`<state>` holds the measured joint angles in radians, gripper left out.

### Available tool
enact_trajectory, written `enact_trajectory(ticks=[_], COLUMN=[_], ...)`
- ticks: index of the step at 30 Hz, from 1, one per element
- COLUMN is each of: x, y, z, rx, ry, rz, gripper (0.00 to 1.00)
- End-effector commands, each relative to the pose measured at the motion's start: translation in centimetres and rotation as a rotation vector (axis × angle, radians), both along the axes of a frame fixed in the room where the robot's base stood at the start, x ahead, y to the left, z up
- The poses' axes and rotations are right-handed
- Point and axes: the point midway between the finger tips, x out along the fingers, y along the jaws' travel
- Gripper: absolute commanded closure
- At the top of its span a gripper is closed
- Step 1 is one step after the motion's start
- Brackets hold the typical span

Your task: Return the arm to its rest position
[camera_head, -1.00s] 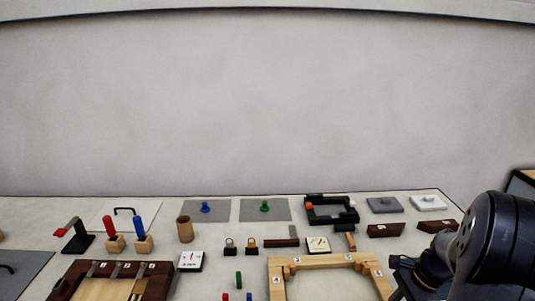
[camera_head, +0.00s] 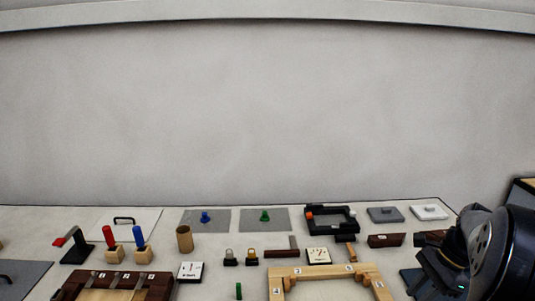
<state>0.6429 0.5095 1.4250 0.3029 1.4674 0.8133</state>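My arm (camera_head: 487,247) is at the lower right of the head view, over the right end of the table. Its dark end section (camera_head: 440,272) hangs low beside the wooden frame. The fingertips cannot be made out, so I cannot tell whether the gripper is open or shut, or whether it holds anything. Part of the arm is cut off by the right and bottom picture edges.
Near the arm are a pale wooden frame (camera_head: 325,272), a dark red block (camera_head: 385,240), a black frame (camera_head: 331,219) and grey (camera_head: 385,215) and white (camera_head: 429,212) slabs. Farther left stand red (camera_head: 109,237) and blue (camera_head: 140,237) handles and a wooden cup (camera_head: 184,239).

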Motion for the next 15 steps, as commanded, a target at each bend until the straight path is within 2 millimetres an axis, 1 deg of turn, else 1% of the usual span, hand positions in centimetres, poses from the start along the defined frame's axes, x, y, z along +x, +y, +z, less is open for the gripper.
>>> enact_trajectory(ticks=[3,15], x=[-0.1,-0.3], y=[1.0,4.1], z=[-2.2,-9.7], rx=[0.004,0.003], ry=[0.006,0.006], rz=[0.002,0.002], gripper=[0.76,0.76])
